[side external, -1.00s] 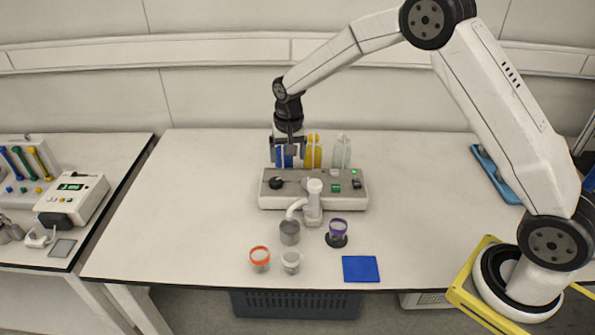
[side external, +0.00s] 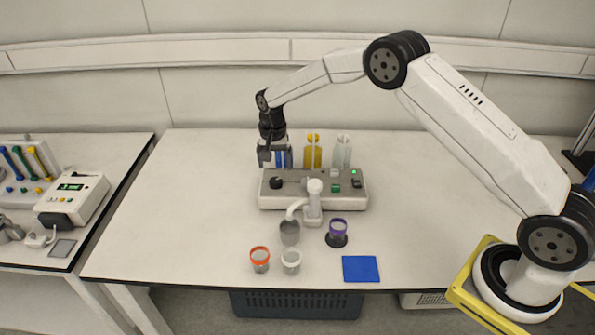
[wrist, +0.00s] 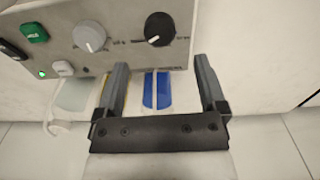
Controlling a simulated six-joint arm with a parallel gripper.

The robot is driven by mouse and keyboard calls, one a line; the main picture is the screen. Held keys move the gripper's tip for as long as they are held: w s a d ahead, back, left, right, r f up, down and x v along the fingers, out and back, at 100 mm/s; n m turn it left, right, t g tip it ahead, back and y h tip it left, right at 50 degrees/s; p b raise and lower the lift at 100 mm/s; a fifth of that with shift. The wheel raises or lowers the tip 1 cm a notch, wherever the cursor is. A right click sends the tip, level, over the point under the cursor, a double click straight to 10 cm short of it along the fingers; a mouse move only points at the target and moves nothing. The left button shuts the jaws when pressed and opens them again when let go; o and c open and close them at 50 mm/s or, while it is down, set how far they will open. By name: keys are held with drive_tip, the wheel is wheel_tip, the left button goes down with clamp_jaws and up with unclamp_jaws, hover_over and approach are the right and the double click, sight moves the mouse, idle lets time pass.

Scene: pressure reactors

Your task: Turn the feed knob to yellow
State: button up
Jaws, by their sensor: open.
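The reactor panel (side external: 313,200) is a low grey-white box on the bench. A black knob (side external: 276,183) sits at its left end and also shows in the wrist view (wrist: 160,28), with a small white mark. A grey knob (wrist: 89,37) is beside it in the wrist view. The labels are too small to read, so I cannot tell which is the feed knob. My gripper (side external: 265,163) is open and empty above the back left of the panel, apart from the black knob. In the wrist view the fingertips (wrist: 161,67) point toward the black knob.
Blue (side external: 283,156), yellow (side external: 313,151) and clear (side external: 342,152) bottles stand behind the panel. A white spout (side external: 313,205) rises at its front, with a grey cup (side external: 289,233) below. The bench's left is clear.

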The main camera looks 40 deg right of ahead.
sight(275, 179)
drive_tip(key=shift+f, duration=3.25)
clamp_jaws()
drive_tip(key=shift+n, duration=0.4)
drive_tip(key=n, duration=1.1)
drive_tip(key=shift+a, duration=0.1)
